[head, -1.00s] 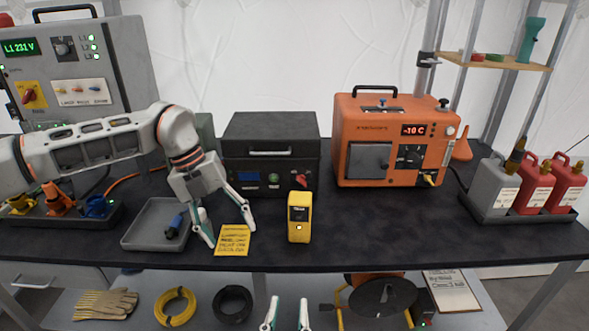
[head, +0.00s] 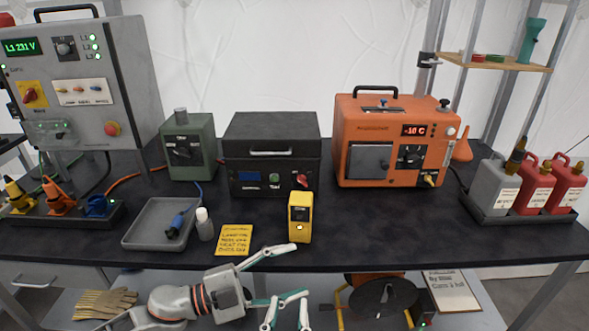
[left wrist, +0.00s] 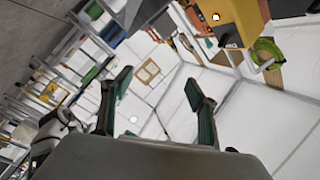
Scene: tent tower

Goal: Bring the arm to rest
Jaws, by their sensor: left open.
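My left arm is folded low at the front of the black workbench (head: 365,225). My left gripper (head: 299,271) is in front of the bench's front edge, below the yellow handheld device (head: 300,218). Its two fingers are apart with nothing between them. In the left wrist view both fingers of the left gripper (left wrist: 158,92) also show, spread and empty. My right gripper (head: 287,308) shows only as two fingertips at the bottom edge of the head view. They are apart with nothing seen between them; the rest of it is out of view.
A yellow note (head: 234,240), a small white bottle (head: 204,225) and a grey tray (head: 140,232) with a blue-handled item stand near the front edge. An orange machine (head: 350,115), a black box (head: 270,125) and a green box (head: 190,150) stand behind. Mid-right bench is clear.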

